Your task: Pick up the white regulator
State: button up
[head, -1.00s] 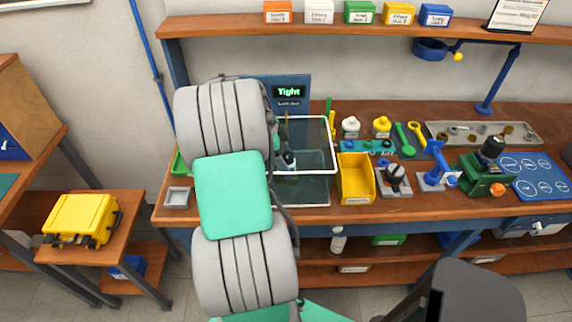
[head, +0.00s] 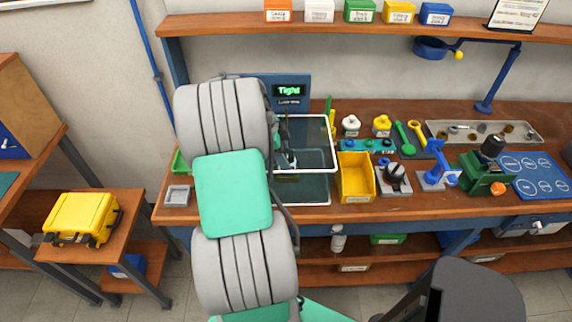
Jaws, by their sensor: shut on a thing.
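A small white rounded regulator (head: 351,125) stands on the bench just behind a teal strip, left of a similar yellow one (head: 382,126). Nothing touches it. My gripper (head: 287,154) is at the glass-walled tank (head: 334,148), left of the white regulator and well apart from it. My arm's grey and green links hide much of the gripper and the tank's left side. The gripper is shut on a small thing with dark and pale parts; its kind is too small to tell.
A yellow open bin (head: 356,180) stands right of the tank. A display (head: 289,91) behind it reads "Tight". Green and yellow tools, a black-knobbed device (head: 395,176) and a grey parts tray (head: 485,132) crowd the right. A shelf (head: 350,28) runs above.

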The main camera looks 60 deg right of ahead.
grip_shut()
jog(key=shift+r, duration=0.15)
